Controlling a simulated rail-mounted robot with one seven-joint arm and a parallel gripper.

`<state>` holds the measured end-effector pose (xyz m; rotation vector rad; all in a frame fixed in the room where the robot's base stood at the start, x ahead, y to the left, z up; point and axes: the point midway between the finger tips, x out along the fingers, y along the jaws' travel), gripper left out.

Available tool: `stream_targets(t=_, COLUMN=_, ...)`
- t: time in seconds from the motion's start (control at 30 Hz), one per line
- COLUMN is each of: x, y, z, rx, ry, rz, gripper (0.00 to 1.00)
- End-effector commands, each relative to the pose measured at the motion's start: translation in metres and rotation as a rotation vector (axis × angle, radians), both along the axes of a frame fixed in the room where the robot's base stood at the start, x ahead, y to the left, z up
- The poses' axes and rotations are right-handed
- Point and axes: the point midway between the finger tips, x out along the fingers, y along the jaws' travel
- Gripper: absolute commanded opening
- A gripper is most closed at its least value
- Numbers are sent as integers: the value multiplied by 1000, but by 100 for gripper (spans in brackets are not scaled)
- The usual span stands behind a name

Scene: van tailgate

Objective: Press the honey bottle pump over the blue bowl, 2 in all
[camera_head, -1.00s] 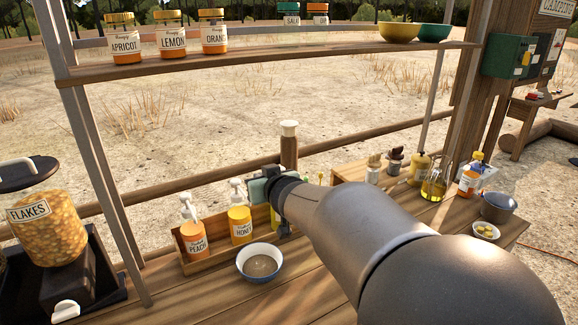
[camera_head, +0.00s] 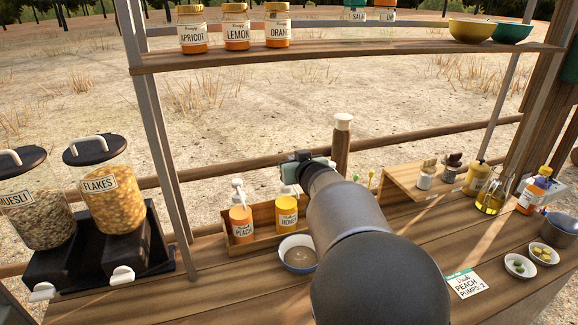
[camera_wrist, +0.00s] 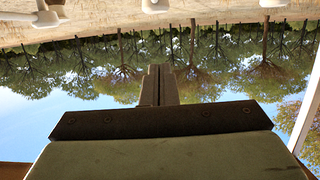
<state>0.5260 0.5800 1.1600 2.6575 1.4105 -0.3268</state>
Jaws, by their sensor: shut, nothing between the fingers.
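The honey bottle (camera_head: 287,217), yellow-orange with a dark label, stands in a wooden rack between the peach bottle (camera_head: 241,222) and my arm. My gripper (camera_head: 297,167) is in front of or above its top in the head view, so its pump is mostly hidden there. The blue bowl (camera_head: 284,260), holding something greyish-brown, sits on the counter just in front of the rack, partly covered by my arm. In the wrist view my gripper's fingers (camera_wrist: 160,82) are shut and empty. Pale pump heads show at that view's top edge; which is the honey one I cannot tell.
The wooden rack (camera_head: 215,250) bounds the bottles. A shelf (camera_head: 350,55) with jars and bowls runs above. Muesli and flakes dispensers (camera_head: 105,200) stand left; a squeeze bottle (camera_head: 476,178) stands right.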

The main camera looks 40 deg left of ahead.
Motion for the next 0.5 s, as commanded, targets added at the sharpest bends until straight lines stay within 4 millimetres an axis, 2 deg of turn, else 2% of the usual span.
stream_targets(t=0.03, x=5, y=9, z=-1, rx=-5, ry=-1, rz=2, gripper=0)
stream_targets(t=0.2, x=19, y=31, z=-12, rx=-5, ry=0, rz=2, gripper=0)
stream_targets(t=0.3, x=17, y=30, z=-31, rx=-6, ry=0, rz=3, gripper=0)
stream_targets(t=0.5, x=18, y=29, z=-46, rx=-2, ry=1, rz=1, gripper=0)
